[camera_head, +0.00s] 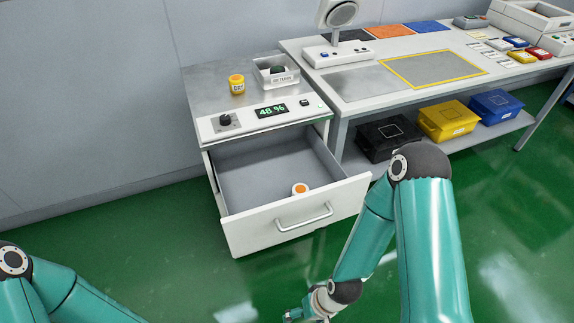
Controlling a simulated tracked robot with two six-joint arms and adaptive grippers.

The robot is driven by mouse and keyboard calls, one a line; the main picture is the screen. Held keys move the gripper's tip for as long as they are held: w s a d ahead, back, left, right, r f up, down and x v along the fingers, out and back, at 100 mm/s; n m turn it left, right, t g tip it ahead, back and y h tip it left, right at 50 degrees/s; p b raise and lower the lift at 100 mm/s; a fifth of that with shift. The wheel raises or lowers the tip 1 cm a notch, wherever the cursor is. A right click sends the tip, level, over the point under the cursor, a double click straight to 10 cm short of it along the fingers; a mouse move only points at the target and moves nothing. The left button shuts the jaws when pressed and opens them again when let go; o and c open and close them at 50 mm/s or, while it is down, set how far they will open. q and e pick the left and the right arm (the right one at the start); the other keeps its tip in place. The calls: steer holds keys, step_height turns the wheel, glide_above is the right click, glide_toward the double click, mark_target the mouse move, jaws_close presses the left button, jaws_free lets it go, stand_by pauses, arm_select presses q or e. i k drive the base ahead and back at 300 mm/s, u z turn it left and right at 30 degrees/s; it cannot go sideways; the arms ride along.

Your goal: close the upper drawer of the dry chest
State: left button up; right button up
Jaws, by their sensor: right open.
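The dry chest (212,90) stands against the wall left of the workbench, with a "48 %" display on its sloped panel. Its upper drawer (290,216) is pulled far out, and the grey inside shows. A small white container with an orange top (300,189) stands in the drawer near the front. The bar handle (304,217) on the drawer front is free. My right gripper (293,315) is open at the bottom edge, below and apart from the drawer front, and partly cut off. My left arm shows at lower left, but its gripper is out of view.
The workbench (350,112) to the right holds mats and a lamp-like device. Black, yellow and blue boxes sit on its lower shelf. The green floor before the drawer is clear.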

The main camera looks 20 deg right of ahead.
mark_target(256, 178)
steer(key=z, duration=0.05)
steer(key=k, duration=1.1)
steer(key=u, duration=0.55)
steer(key=i, duration=1.5)
steer(key=z, duration=0.5)
